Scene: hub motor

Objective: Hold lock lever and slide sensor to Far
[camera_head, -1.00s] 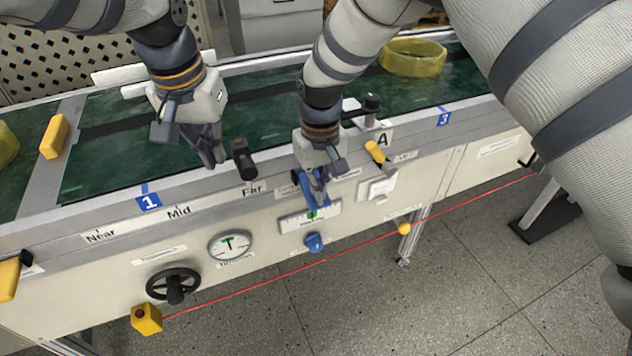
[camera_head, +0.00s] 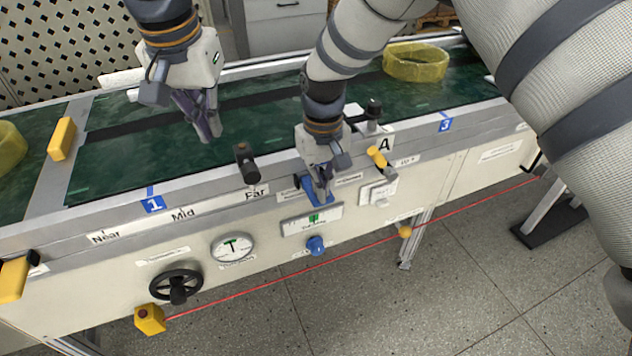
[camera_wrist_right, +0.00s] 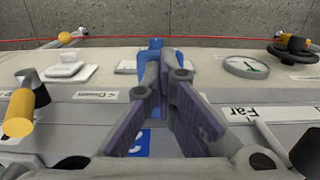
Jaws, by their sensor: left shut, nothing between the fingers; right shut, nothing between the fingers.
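The black sensor (camera_head: 246,163) stands on the front rail of the conveyor, just above the Far label (camera_head: 256,193). My left gripper (camera_head: 212,138) is shut and empty over the green belt, behind and left of the sensor, apart from it. A blue lever (camera_head: 311,186), which looks like the lock lever, is on the front panel right of Far. My right gripper (camera_head: 323,196) is shut at this lever, partly covering it. In the right wrist view the blue lever (camera_wrist_right: 155,45) shows beyond the closed fingertips; I cannot tell whether they touch it.
Below are a blue knob (camera_head: 316,245), a round gauge (camera_head: 232,248), a black handwheel (camera_head: 176,287) and a red cord (camera_head: 270,294). A yellow-tipped handle (camera_head: 377,157) stands right of my right gripper. A yellow ring (camera_head: 415,63) lies on the belt.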

